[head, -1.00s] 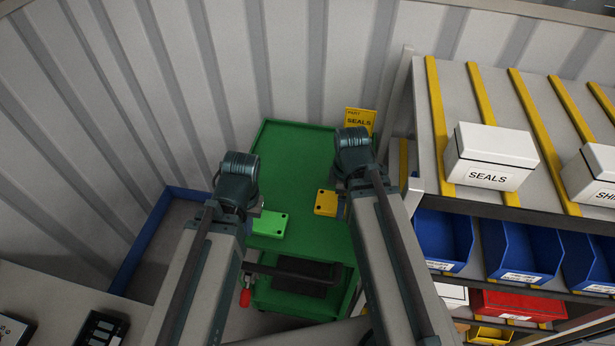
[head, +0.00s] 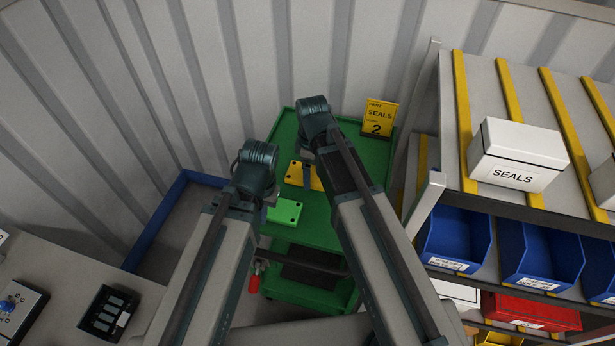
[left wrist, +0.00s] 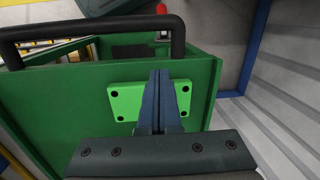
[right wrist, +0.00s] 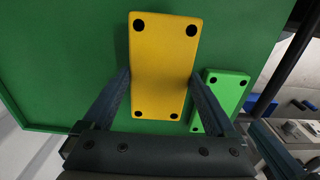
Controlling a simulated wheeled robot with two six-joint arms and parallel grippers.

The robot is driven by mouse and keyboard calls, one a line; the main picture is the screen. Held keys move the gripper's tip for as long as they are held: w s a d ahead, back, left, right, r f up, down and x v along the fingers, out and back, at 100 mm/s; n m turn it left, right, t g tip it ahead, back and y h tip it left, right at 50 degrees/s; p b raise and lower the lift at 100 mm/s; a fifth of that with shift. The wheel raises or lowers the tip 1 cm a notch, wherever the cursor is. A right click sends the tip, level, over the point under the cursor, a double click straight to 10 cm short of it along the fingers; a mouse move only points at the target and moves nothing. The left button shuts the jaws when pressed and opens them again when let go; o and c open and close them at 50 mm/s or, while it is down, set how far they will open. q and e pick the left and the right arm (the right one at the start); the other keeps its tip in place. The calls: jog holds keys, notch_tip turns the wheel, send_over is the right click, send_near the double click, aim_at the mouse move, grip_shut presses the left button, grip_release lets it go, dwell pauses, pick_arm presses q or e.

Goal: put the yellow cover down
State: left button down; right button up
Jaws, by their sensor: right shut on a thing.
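The yellow cover (head: 293,174), a flat plate with dark corner holes, is over the green cart top (head: 322,232). My right gripper (head: 307,180) is shut on it; in the right wrist view the fingers (right wrist: 160,82) press both long sides of the yellow cover (right wrist: 160,55). I cannot tell whether the cover touches the cart. A green cover (head: 285,211) lies near the cart's front edge, also in the left wrist view (left wrist: 125,102). My left gripper (left wrist: 160,100) is shut, its fingers together and empty, above the green cover.
A shelf rack with a white SEALS box (head: 517,155) and blue bins (head: 455,238) is at the right. A corrugated wall is behind. The cart's black handle (left wrist: 95,30) is at its front.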

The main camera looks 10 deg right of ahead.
aim_at(263, 230)
jog(key=shift+a, duration=0.1)
